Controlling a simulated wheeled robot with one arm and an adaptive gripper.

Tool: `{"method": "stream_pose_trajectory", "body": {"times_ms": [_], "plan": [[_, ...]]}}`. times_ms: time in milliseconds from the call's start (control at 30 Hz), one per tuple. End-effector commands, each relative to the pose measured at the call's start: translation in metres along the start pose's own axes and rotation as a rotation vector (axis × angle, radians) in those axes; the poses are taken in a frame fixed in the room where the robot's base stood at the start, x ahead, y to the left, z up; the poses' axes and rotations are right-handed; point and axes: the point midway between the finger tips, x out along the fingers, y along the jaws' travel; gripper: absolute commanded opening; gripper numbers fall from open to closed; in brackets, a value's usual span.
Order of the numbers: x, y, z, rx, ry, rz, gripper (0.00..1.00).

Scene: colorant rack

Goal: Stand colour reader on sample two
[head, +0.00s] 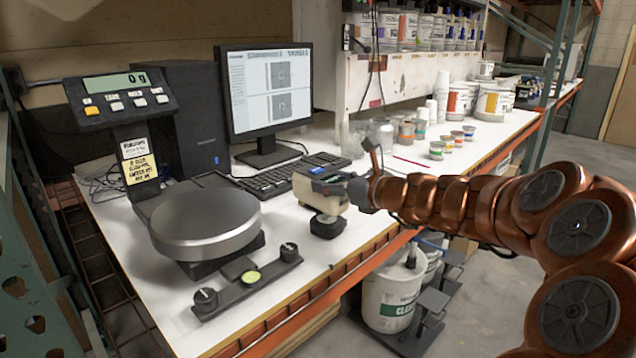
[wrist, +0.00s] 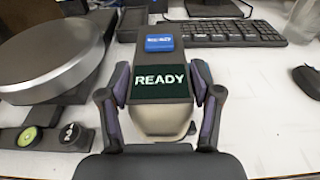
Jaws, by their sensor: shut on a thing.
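The colour reader (head: 318,193) is a beige handheld device with a dark top. In the wrist view its screen (wrist: 160,83) reads READY. My gripper (wrist: 160,95) is shut on the reader, with one finger on each side of it. In the head view my gripper (head: 362,191) comes to it from the right. A round black piece (head: 327,226) shows just below the reader; I cannot tell whether they touch. A black bar (head: 222,290) lies at the front edge with a green disc (head: 250,277) between two black knobs.
A scale (head: 205,222) with a round grey plate stands left, showing 0 g. A keyboard (head: 292,175) and monitor (head: 268,92) are behind the reader. Small pots with coloured lids (head: 437,150) stand further right. A mouse (wrist: 306,80) lies right in the wrist view.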

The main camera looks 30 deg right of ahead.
Motion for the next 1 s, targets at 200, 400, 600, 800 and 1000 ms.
{"method": "stream_pose_trajectory", "body": {"times_ms": [200,400,600,800,1000], "plan": [[0.027,-0.021,0.002,-0.001,0.0,0.0,0.0],[0.05,-0.039,0.003,-0.001,-0.002,0.0,0.0],[0.071,-0.055,0.004,-0.002,-0.001,0.0,0.0],[0.09,-0.071,0.006,-0.001,-0.002,-0.002,0.0],[0.1,-0.078,0.006,-0.001,-0.003,-0.001,0.0]]}}
